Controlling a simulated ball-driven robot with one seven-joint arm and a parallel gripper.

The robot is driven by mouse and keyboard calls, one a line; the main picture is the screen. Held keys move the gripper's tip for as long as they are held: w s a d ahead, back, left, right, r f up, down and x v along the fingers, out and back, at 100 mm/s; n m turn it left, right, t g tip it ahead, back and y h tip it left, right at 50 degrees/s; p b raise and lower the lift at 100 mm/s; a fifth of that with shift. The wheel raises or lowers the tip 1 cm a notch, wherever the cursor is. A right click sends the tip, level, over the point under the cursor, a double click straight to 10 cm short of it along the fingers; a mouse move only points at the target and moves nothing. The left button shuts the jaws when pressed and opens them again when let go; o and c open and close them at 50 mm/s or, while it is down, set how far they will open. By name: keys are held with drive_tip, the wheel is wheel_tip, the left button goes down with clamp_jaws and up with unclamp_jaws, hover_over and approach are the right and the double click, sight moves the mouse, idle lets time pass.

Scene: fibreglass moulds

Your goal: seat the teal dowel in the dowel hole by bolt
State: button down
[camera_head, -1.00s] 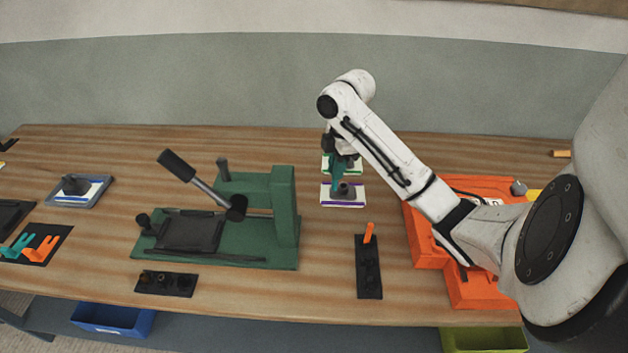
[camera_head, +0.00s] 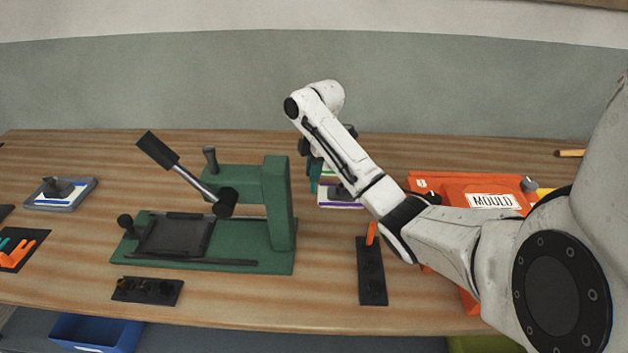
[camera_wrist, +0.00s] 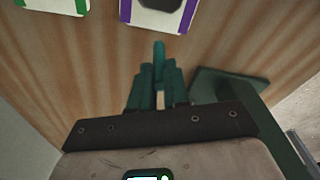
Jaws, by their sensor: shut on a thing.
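The teal dowel (camera_wrist: 159,56) shows in the wrist view as a short rounded rod sticking out between my fingers. My gripper (camera_wrist: 159,78) is shut on it, and its dark teal fingers lie on either side. In the head view my gripper (camera_head: 316,178) is beside the green press, over the back of the table, partly hidden by my arm. The orange mould (camera_head: 452,190), labelled MOULD, is at the right, partly behind my arm. A grey bolt-like knob (camera_head: 529,184) is at its back right. I cannot make out the dowel hole.
A green lever press (camera_head: 276,200) stands left of my gripper. A purple-edged card (camera_head: 330,203) lies below it. A black rack with an orange peg (camera_head: 371,234) stands in front. A small black block (camera_head: 147,291) lies front left. The back table strip is mostly clear.

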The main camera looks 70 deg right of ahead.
drive_tip(key=shift+f, duration=1.05)
drive_tip(key=shift+f, duration=0.15)
drive_tip(key=c, duration=1.1)
unclamp_jaws()
